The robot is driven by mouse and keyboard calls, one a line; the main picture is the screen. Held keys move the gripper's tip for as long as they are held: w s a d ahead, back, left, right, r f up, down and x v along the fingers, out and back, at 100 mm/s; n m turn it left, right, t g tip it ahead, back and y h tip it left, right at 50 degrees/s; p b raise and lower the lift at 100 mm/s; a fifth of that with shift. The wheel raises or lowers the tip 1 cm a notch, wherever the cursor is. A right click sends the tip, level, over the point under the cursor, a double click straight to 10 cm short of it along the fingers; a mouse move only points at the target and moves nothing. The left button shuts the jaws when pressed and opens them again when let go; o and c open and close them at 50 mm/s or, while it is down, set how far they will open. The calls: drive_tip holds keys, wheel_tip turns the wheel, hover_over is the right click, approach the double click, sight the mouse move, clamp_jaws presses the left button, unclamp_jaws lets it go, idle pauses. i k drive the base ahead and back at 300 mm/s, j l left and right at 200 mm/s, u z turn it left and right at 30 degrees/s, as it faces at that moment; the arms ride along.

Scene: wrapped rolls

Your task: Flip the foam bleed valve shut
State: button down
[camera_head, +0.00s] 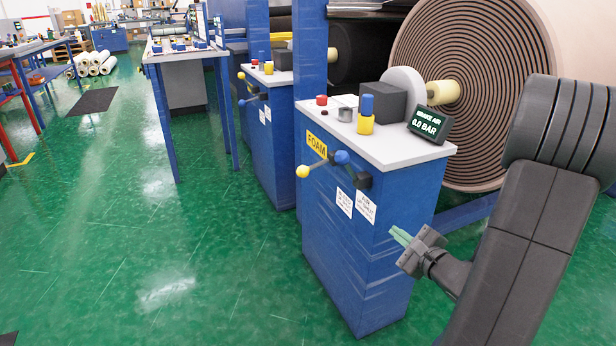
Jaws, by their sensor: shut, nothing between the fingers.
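The blue cabinet (355,255) carries a yellow FOAM label (317,145) near the top of its front. Beside the label is the foam valve (331,158), a lever with a yellow knob (302,171) sticking out to the left and slightly down. My gripper (399,236) has green fingertips that are shut and empty. It is to the right of and lower than the valve, apart from it, in front of the cabinet's right part.
A BRAKE AIR display reading 0.0 BAR (430,122), a yellow-and-blue part (366,115) and a red button (321,100) are on the cabinet top. A similar cabinet (272,140) stands behind. A large roll (470,85) is at right. Green floor (200,270) is clear at left.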

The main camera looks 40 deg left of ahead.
sight(303, 171)
drive_tip(key=j+z, duration=0.25)
drive_tip(key=j, duration=1.15)
